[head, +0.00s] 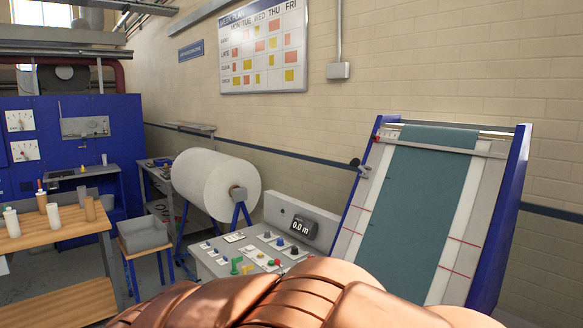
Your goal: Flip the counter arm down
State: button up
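A small metal bracket with a dark round end (356,163) sits at the left edge of the sloped cloth frame (508,205). It looks like the counter arm, and its dark end points up and left, off the cloth. A teal cloth (415,200) runs down the frame's white board. A counter display (302,225) reading 0.0 m stands on the control panel left of the frame. My gripper is not in view. Copper-coloured links, which look like my own arm, fill the bottom middle and hide the lower frame and part of the panel.
The control panel (222,262) carries several coloured buttons and knobs. A large white roll (216,182) on a blue stand is behind it. A wooden table (35,238) with cones is at left, beside a grey bin (143,234). Some floor shows between them.

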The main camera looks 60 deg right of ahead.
aim_at(355, 162)
jog(key=u, duration=0.45)
jog(key=i, duration=2.6)
jog(key=z, duration=3.45)
jog(key=i, duration=0.75)
jog(key=u, duration=0.8)
jog(key=i, duration=0.8)
jog(key=z, duration=0.1)
